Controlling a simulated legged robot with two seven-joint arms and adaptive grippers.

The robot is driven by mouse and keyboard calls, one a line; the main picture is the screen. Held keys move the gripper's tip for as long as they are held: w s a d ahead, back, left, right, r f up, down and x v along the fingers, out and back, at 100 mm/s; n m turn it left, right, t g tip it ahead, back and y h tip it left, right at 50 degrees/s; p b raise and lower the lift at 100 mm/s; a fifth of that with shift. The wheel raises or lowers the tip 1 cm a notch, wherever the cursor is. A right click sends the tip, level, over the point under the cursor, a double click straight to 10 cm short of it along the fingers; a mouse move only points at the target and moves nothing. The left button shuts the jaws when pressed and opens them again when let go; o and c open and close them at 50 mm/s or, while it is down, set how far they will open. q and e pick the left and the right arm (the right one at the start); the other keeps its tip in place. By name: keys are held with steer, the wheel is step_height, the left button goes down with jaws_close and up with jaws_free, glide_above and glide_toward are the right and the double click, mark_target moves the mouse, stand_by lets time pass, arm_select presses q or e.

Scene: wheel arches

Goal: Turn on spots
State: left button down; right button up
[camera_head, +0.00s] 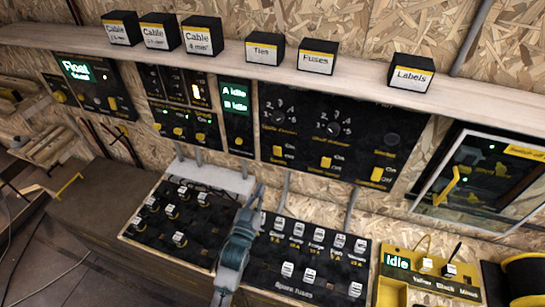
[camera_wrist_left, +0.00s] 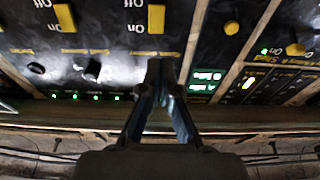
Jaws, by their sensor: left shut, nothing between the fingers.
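A wide black control panel (camera_head: 340,135) on the wall carries dials and a row of yellow switches marked On and Off. Its left (camera_head: 277,150), middle (camera_head: 326,163) and right (camera_head: 377,173) switches show in the head view; their name labels are too small to read surely. Two yellow switches, one near the gripper (camera_wrist_left: 156,18) and one further left (camera_wrist_left: 65,17), show upside down in the left wrist view. My left gripper (camera_head: 257,192) is shut and empty, below the left end of this panel; its fingertips (camera_wrist_left: 160,68) touch no switch that I can see. My right gripper is not in view.
A shelf (camera_head: 225,62) with several labelled boxes runs above the panels. A small green display (camera_head: 235,97) stands left of the wide panel. Fuse boards (camera_head: 310,268) lie below, beside my arm. A glass-fronted cabinet (camera_head: 487,180) is at the right.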

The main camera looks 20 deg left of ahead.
arm_select(q)
glide_toward(278, 150)
steer(key=w, duration=0.4)
steer(key=w+r, duration=0.1)
steer(key=w, duration=0.1)
steer(key=shift+w+a, duration=0.15)
steer(key=shift+w, duration=0.15)
steer(key=shift+w+a, duration=0.1)
steer(key=shift+w, duration=0.2)
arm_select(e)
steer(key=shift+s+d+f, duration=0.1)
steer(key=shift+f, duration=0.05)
arm_select(q)
steer(key=shift+d, duration=0.3)
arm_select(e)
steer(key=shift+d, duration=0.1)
